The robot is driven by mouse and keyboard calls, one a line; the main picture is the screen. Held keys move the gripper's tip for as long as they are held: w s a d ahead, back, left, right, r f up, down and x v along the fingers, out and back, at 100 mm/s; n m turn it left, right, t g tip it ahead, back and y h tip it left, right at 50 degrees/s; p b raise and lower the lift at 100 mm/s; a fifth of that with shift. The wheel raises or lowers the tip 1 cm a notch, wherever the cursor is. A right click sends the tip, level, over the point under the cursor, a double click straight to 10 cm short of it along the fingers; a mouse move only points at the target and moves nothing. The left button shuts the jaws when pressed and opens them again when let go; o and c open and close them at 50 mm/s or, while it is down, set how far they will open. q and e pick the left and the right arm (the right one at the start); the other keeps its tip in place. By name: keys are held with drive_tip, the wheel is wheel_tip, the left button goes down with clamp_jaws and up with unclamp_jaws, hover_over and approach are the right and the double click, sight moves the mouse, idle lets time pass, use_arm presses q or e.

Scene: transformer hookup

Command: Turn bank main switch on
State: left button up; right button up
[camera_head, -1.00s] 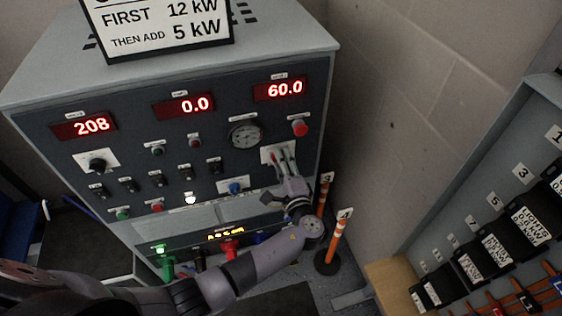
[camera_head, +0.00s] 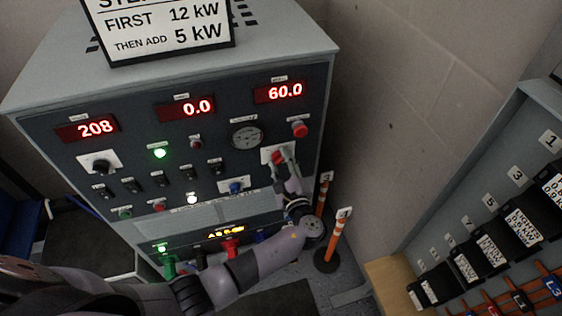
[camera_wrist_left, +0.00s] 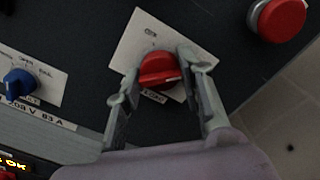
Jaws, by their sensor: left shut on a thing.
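A red rotary knob (camera_wrist_left: 160,70) on a white plate (camera_wrist_left: 135,45) is between the fingers of my left gripper (camera_wrist_left: 160,85) in the left wrist view. The gripper is shut on it, with one finger on each side. In the head view my left gripper (camera_head: 284,160) reaches the same plate at the right of the dark panel (camera_head: 215,155), and covers part of the knob. The label on the plate is too small to read surely. I cannot tell which switch is the bank main switch. My right gripper is not in view.
A red push button (camera_head: 299,129) sits above the plate, and a blue knob (camera_head: 236,187) is to its left. A lit green lamp (camera_head: 160,153) is left of a round gauge (camera_head: 247,137). Orange posts (camera_head: 336,240) stand near my arm. Black switches (camera_head: 478,259) line the right cabinet.

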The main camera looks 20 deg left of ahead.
use_arm(q)
drive_tip(key=shift+d, duration=0.1)
drive_tip(key=o, duration=1.2)
drive_tip(key=v, duration=1.2)
